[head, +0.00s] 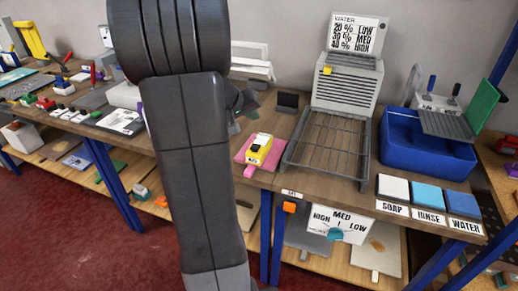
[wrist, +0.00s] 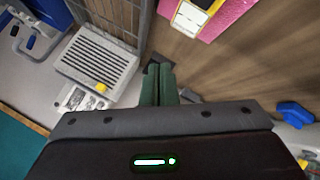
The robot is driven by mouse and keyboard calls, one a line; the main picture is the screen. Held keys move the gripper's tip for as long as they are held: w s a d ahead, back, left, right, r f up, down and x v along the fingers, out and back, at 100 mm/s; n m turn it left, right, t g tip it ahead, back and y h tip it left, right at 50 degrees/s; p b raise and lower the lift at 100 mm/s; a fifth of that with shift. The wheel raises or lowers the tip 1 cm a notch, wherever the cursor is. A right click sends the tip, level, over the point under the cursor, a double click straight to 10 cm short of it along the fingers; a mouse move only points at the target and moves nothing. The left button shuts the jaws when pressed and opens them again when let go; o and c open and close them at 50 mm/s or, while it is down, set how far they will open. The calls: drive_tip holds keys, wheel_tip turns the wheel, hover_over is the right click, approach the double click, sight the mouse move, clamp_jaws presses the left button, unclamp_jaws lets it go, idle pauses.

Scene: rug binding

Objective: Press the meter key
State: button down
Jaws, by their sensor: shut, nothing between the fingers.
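The meter (head: 259,150) is a yellow block with a white face and a dark part, lying on a pink mat (head: 241,155) at the table's front edge. In the wrist view the meter (wrist: 193,14) shows at the top edge, cut off by the frame, on the pink mat (wrist: 236,14). I cannot clearly make out its key. My gripper (wrist: 160,68) has green fingers, shut and empty, apart from the meter. In the head view my arm hides most of my gripper; a green-grey part shows to its right, behind the meter.
A wire rack (head: 326,147) stands right of the meter, before a vented box (head: 347,84) with a yellow button. A blue tub (head: 424,150) and soap, rinse and water pads lie farther right. A small dark block (head: 288,101) stands behind the meter.

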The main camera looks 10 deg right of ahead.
drive_tip(key=shift+s, duration=0.1)
drive_tip(key=b, duration=0.6)
hover_over(253, 148)
wheel_tip(253, 148, down, 7)
drive_tip(key=shift+f, duration=0.2)
drive_tip(key=shift+f+b, duration=0.65)
drive_tip(key=shift+f, duration=0.1)
drive_tip(key=shift+f, duration=0.1)
idle(1.2)
drive_tip(key=shift+f+b, duration=0.25)
drive_tip(key=shift+b, duration=0.5)
drive_tip(key=shift+f+b, duration=0.55)
drive_tip(key=shift+b, duration=0.2)
idle(0.4)
drive_tip(key=shift+r, duration=0.1)
drive_tip(key=shift+r+p, duration=0.5)
drive_tip(key=shift+r, duration=0.35)
